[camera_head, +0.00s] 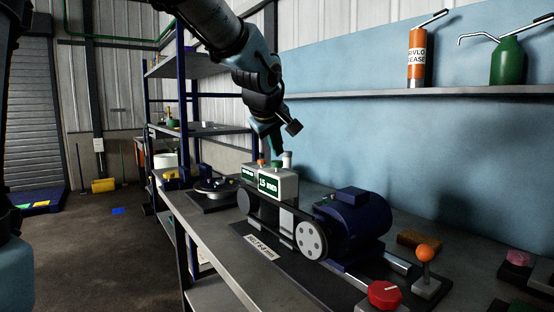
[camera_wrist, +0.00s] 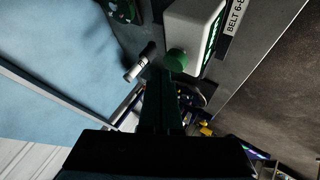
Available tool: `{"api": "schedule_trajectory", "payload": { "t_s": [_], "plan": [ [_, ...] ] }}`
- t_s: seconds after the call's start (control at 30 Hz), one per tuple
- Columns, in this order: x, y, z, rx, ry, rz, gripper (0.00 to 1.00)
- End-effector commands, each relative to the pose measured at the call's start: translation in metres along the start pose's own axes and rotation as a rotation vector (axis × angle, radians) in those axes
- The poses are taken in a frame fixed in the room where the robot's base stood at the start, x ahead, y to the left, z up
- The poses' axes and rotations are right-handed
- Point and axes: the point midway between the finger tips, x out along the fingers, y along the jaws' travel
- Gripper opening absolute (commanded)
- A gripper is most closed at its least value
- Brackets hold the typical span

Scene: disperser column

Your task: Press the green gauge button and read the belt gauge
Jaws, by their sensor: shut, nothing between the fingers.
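The belt gauge (camera_head: 286,187) is a pale box on a post above the belt drive. Its dark front display shows green-white characters that start with "15"; the rest is too small to read surely. The green button (camera_head: 277,163) is on its top; it also shows in the wrist view (camera_wrist: 177,60) beside the pale gauge box (camera_wrist: 190,22). My gripper (camera_head: 275,152) is shut and empty, pointing down just above the button. In the wrist view its fingertips (camera_wrist: 162,72) are close beside the button; I cannot tell whether they touch.
A black belt (camera_head: 275,228) runs over two pulleys beside a blue motor (camera_head: 352,225). A label reading "BELT 6-8 mm" (camera_head: 261,246) lies in front. A red knob (camera_head: 384,294) and an orange-topped lever (camera_head: 426,254) stand at the right. A shelf (camera_head: 350,95) crosses the blue wall.

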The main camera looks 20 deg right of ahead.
Motion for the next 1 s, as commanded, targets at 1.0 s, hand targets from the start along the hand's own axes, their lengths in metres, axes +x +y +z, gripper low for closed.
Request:
{"api": "schedule_trajectory", "payload": {
  "t_s": [1.0],
  "plan": [
    [-0.037, 0.027, -0.027, -0.001, 0.0, 0.001, 0.0]
  ]
}}
